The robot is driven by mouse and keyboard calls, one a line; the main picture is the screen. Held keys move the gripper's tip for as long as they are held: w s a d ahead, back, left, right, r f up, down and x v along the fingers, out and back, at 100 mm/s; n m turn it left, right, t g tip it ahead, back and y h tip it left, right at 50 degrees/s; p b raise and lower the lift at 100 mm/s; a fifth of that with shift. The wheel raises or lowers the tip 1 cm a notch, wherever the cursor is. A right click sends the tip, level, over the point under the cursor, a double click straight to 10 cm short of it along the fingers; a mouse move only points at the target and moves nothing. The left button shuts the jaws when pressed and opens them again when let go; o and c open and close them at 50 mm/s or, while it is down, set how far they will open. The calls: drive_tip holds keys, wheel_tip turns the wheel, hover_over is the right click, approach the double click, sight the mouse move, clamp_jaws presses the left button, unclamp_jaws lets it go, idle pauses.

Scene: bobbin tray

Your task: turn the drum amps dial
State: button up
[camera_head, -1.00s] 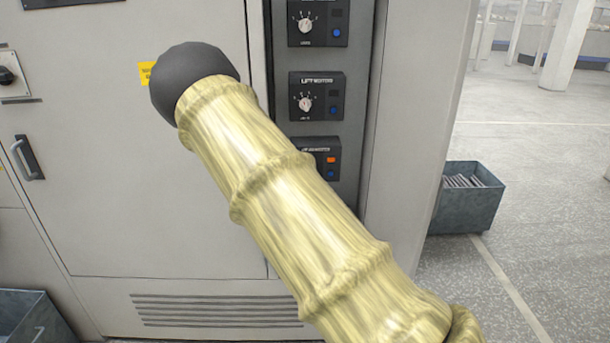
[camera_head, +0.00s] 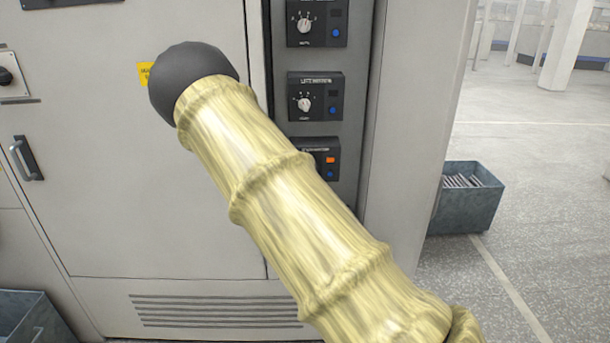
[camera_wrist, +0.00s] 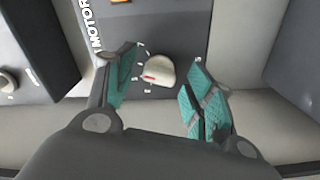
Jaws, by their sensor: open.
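In the wrist view a pale dial (camera_wrist: 158,72) with a red mark sits on a dark panel lettered "MOTOR", with white scale ticks around it. My gripper (camera_wrist: 160,88) is open, one teal-padded finger on each side of the dial. Gaps show between dial and pads; I cannot tell how deep the fingers reach. The words "drum amps" are not readable. In the head view my arm covers part of the lowest control module (camera_head: 331,172), which has an orange switch; its dial and my gripper are hidden there.
Above it are the lift motors dial (camera_head: 304,104) and another dial (camera_head: 305,24). The grey cabinet door (camera_head: 130,200) has a handle (camera_head: 27,158). A metal bin (camera_head: 466,205) stands on the floor at right, another bin (camera_head: 35,318) at lower left.

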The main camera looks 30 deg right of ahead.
drive_tip(key=v, duration=1.2)
drive_tip(key=shift+w, duration=0.1)
drive_tip(key=s+a+f+m+g+y+p, duration=0.2)
drive_tip(key=s+a+f+g, duration=0.15)
drive_tip(key=s+f, duration=0.6)
drive_tip(key=s+a+f+m+g+y+p, duration=0.3)
drive_tip(key=s+f, duration=0.4)
drive_tip(key=f, duration=0.6)
drive_tip(key=s+a+f+m+g+y+p, duration=0.1)
drive_tip(key=s+a+f+g, duration=0.2)
drive_tip(key=s+a, duration=0.2)
drive_tip(key=s+a+f+m+g+y+p, duration=0.1)
drive_tip(key=s+a, duration=0.4)
drive_tip(key=s, duration=0.7)
drive_tip(key=s+a+f+m+g+y+p, duration=0.1)
drive_tip(key=s+a+f+g, duration=0.3)
drive_tip(key=s, duration=0.5)
drive_tip(key=shift+s+a+f+g+y+p, duration=0.2)
drive_tip(key=shift+a+f+g+y+p, duration=0.25)
drive_tip(key=shift+a+y, duration=0.4)
